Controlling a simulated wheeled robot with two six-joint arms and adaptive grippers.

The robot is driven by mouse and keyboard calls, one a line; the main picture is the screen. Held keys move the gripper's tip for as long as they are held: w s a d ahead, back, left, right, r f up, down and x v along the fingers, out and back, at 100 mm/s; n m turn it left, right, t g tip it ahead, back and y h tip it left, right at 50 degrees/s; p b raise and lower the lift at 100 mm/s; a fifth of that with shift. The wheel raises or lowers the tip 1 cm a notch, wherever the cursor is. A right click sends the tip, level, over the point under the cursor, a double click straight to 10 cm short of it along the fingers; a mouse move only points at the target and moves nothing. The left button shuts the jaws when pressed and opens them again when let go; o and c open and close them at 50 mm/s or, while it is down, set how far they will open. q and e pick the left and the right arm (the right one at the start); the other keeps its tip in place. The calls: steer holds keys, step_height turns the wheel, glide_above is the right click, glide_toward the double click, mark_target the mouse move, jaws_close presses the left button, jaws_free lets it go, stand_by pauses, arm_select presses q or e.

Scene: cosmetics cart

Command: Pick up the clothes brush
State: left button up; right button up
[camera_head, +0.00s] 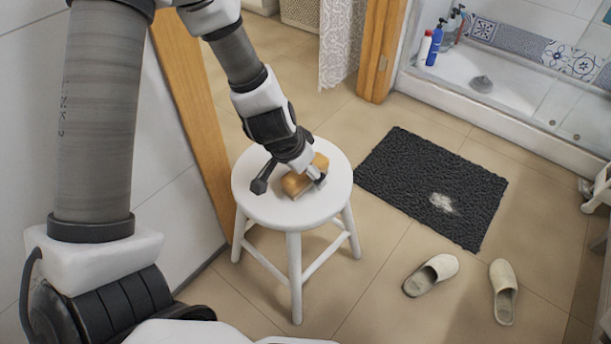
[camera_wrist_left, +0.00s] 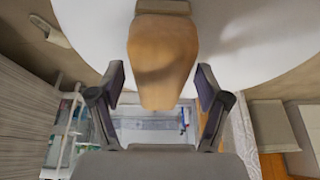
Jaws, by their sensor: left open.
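The clothes brush (camera_head: 297,184), with a wooden body, lies on the round white stool (camera_head: 253,200). In the left wrist view the brush (camera_wrist_left: 163,50) shows as a rounded wooden piece with a paler band at its top end. My left gripper (camera_head: 317,177) is at the brush, just over the stool seat, and partly hides it. In the left wrist view the open fingers of my left gripper (camera_wrist_left: 162,82) stand on either side of the brush's near end, with visible gaps. Contact is not visible. My right gripper is not in view.
A dark bath mat (camera_head: 420,178) with a pale patch lies right of the stool. Two slippers (camera_head: 431,275) (camera_head: 503,290) lie on the tiled floor. A wooden door frame (camera_head: 190,95) stands close behind the left arm. A shower tray (camera_head: 490,95) with bottles is at the back right.

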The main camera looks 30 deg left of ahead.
arm_select(q)
steer(key=shift+f, duration=0.25)
stand_by(0.3)
steer(key=c, duration=1.3)
